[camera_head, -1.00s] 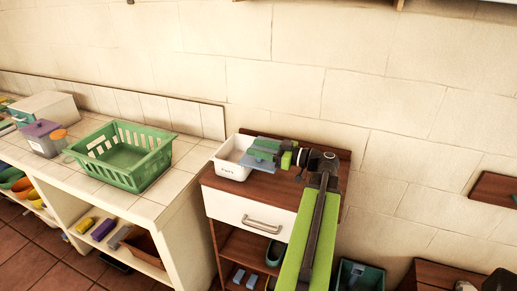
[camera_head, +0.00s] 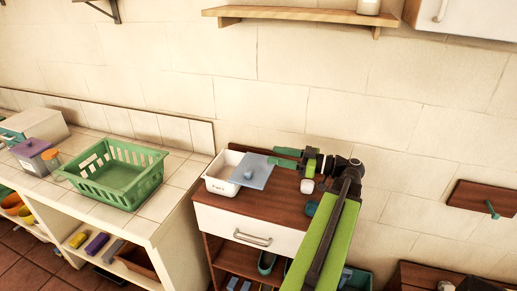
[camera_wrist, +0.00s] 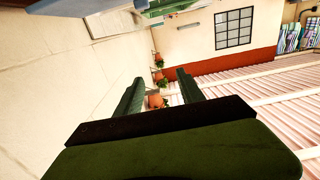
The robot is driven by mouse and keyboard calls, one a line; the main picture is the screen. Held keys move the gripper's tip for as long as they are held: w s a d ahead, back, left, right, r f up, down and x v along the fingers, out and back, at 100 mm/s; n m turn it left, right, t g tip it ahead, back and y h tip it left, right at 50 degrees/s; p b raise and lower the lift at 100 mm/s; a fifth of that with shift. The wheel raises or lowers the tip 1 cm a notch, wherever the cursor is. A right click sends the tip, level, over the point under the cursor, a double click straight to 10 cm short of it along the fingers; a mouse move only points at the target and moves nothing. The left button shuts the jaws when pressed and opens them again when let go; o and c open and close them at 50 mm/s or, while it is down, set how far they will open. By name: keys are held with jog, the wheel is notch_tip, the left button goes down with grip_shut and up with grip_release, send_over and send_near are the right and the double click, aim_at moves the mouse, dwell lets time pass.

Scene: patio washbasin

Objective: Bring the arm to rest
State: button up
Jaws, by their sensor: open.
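My gripper (camera_head: 277,156) is open and empty in the head view, its green fingers pointing left, above the brown cabinet top (camera_head: 262,207). The wrist view shows both fingers apart (camera_wrist: 157,90), with nothing between them. A blue-grey lid (camera_head: 258,166) with a small knob overlaps the right part of a white bin (camera_head: 221,187). The fingers appear just beyond the lid's upper right edge; I cannot tell the exact gap. My arm reaches up from the bottom right and hides part of the cabinet.
A green basket (camera_head: 118,178) stands on the tiled counter to the left. A small white object (camera_head: 307,186) and a teal item (camera_head: 312,207) are on the cabinet top near my arm. A wooden shelf (camera_head: 300,19) is on the wall above. The wall stands close behind.

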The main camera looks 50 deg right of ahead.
jog(key=w+a+f+n+g+y, duration=0.2)
jog(key=w+a+n+g+y, duration=0.15)
jog(key=w+a, duration=0.9)
jog(key=w+a+f+n+g+y, duration=0.1)
jog(key=w+a+n+g+y, duration=0.25)
jog(key=w+a, duration=0.85)
jog(key=s+a+f+g+h, duration=0.1)
jog(key=a+f+g+h, duration=0.3)
jog(key=a, duration=0.7)
jog(key=s+a+f+g+y, duration=0.1)
jog(key=a+f+g, duration=0.2)
jog(key=a+f, duration=0.55)
jog(key=s+a+f+g+h, duration=0.1)
jog(key=a+f+g+h, duration=0.15)
jog(key=a, duration=1.05)
jog(key=d+f+m+h, duration=0.5)
jog(key=d+m+h, duration=0.2)
jog(key=m, duration=0.3)
jog(key=shift+s+d+f+m+g, duration=0.35)
jog(key=shift+s+d+f, duration=0.1)
jog(key=shift+d, duration=0.35)
